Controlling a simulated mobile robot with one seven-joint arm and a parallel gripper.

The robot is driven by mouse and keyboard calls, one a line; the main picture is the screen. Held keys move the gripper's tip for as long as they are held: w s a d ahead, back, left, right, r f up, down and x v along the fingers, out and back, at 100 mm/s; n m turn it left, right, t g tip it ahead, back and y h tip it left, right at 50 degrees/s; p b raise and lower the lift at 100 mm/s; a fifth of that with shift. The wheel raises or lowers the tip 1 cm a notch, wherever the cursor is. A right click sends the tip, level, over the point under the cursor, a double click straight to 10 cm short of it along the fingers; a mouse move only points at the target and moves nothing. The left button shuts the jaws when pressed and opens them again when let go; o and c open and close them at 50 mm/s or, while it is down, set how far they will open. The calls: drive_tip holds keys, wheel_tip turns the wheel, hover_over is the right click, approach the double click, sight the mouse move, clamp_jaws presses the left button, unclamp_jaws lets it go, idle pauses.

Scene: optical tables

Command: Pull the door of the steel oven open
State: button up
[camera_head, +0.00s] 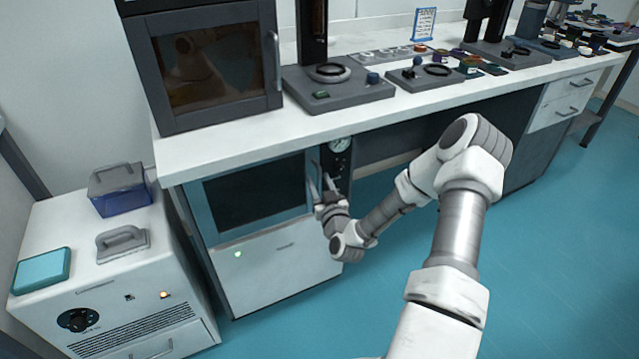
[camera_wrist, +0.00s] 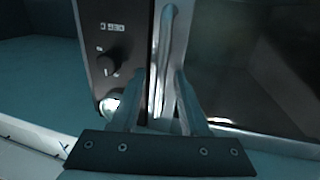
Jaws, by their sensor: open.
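The steel oven (camera_head: 215,232) is built in under the white bench, with a dark window in its door (camera_head: 255,193). The door looks shut. Its upright bar handle (camera_wrist: 167,40) is at the door edge beside the dark control panel (camera_wrist: 113,45). My gripper (camera_head: 322,187) is at this handle in the head view. In the wrist view my gripper (camera_wrist: 158,78) is open, with one finger on each side of the lower part of the bar. I cannot tell whether either finger touches it. The fingers partly hide the handle's lower end.
A second dark-windowed cabinet (camera_head: 206,65) with its own handle stands on the bench top (camera_head: 400,105). A white unit (camera_head: 135,290) stands left of the oven, carrying a blue-based box (camera_head: 120,190). Blue floor (camera_head: 540,270) is clear in front and right.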

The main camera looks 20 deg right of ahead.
clamp_jaws()
idle(1.4)
